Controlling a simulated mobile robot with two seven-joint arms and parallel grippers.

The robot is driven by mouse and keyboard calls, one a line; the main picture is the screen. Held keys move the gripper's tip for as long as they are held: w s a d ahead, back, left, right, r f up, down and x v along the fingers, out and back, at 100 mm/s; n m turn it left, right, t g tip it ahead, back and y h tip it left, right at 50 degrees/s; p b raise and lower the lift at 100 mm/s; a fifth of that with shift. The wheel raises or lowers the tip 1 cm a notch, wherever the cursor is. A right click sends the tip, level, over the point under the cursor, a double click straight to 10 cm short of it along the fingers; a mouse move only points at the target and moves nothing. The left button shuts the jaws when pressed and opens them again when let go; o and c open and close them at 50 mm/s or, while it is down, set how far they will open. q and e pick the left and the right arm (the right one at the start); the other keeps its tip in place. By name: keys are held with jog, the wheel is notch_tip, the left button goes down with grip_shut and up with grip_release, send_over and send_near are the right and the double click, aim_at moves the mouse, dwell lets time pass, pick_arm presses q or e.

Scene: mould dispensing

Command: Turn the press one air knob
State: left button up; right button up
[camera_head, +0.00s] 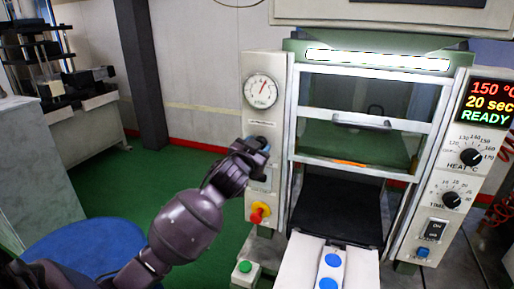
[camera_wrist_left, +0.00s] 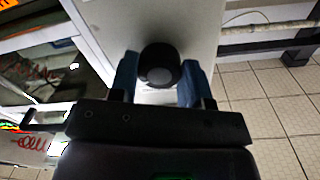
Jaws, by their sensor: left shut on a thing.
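The press (camera_head: 363,45) stands right of centre in the head view, with a white panel on its left post. The air knob (camera_wrist_left: 160,64) is a round black knob on the white panel in the left wrist view. My left gripper (camera_wrist_left: 162,78) has its two blue fingers on either side of the knob and is shut on it. In the head view my left gripper (camera_head: 257,147) is at the left panel below the gauge, and it hides the knob. My right gripper is not in view.
A pressure gauge (camera_head: 261,91) sits above my gripper, and a red and yellow emergency stop (camera_head: 259,212) below it. The display (camera_head: 488,103) reads 150 °C, 20 sec, READY. HEAT (camera_head: 471,157) and TIME (camera_head: 452,200) dials are on the right post. A blue round top (camera_head: 75,250) is lower left.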

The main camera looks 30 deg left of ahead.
pick_arm(q)
jog(key=shift+m, duration=2.2)
jog(key=o, duration=0.9)
jog(key=shift+s, duration=0.1)
jog(key=b+v, duration=0.1)
jog(key=v, duration=0.9)
jog(key=shift+s+d+b, duration=0.15)
jog(key=shift+s+b, duration=0.15)
jog(key=shift+s, duration=0.05)
